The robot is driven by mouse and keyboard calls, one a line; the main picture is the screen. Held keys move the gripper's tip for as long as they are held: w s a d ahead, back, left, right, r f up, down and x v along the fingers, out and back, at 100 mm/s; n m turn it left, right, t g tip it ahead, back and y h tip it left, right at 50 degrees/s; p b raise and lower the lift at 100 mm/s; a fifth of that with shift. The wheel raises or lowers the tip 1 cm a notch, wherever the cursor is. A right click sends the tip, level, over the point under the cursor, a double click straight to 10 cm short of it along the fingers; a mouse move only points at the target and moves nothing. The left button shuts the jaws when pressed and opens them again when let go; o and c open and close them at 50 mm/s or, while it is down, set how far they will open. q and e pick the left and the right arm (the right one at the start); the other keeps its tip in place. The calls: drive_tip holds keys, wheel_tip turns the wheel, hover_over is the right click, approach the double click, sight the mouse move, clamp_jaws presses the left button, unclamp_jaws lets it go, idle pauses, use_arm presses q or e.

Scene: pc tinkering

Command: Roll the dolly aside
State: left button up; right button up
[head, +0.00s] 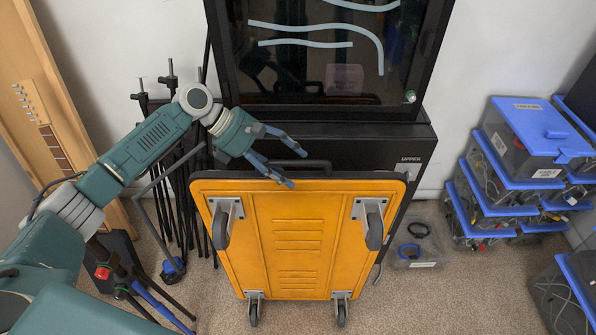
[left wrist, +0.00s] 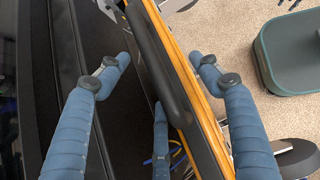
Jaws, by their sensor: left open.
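The orange dolly (head: 297,230) stands on end, leaning against the black cabinet, with its underside and casters facing out. A black handle (head: 313,163) runs along its top edge. My left gripper (head: 290,165) is at this top edge, left of its middle. In the left wrist view, the open fingers of the left gripper (left wrist: 160,60) are on either side of the dolly's orange rim (left wrist: 184,70) and black handle (left wrist: 152,45). I cannot tell whether any finger touches it. My right gripper is not in view.
The black cabinet (head: 418,150) with a glass-fronted unit (head: 436,60) stands behind the dolly. Black stands (head: 172,80) crowd its left side. A small clear bin (head: 417,263) sits on the floor to its right, and blue-lidded boxes (head: 530,145) are stacked farther right.

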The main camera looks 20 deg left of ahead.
sight(295, 172)
use_arm(q)
drive_tip(key=x, duration=0.3)
drive_tip(key=shift+w+d+f, duration=0.15)
drive_tip(key=shift+d+f, duration=0.3)
drive_tip(key=shift+f, duration=0.05)
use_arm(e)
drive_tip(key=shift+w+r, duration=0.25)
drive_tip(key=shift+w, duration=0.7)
